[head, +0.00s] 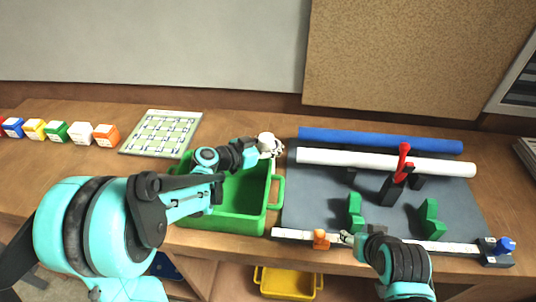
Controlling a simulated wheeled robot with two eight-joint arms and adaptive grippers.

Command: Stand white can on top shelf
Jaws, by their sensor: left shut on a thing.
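My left gripper (276,149) is shut on a small white rounded object (266,138), which looks like the white can. It is held above the back right corner of the green crate (228,222), near the left edge of the dark mat. The gripper partly covers it, so its full shape and tilt are hard to tell. My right gripper (350,238) is low at the front edge of the mat, beside a small orange piece (320,240). Its fingers are too small to read. No shelf clearly labelled as the top one shows.
The dark mat (320,212) holds a blue roll (380,140), a white roll (385,162), a red-handled piece (402,160) and green blocks (355,212). A yellow bin (286,283) is below.

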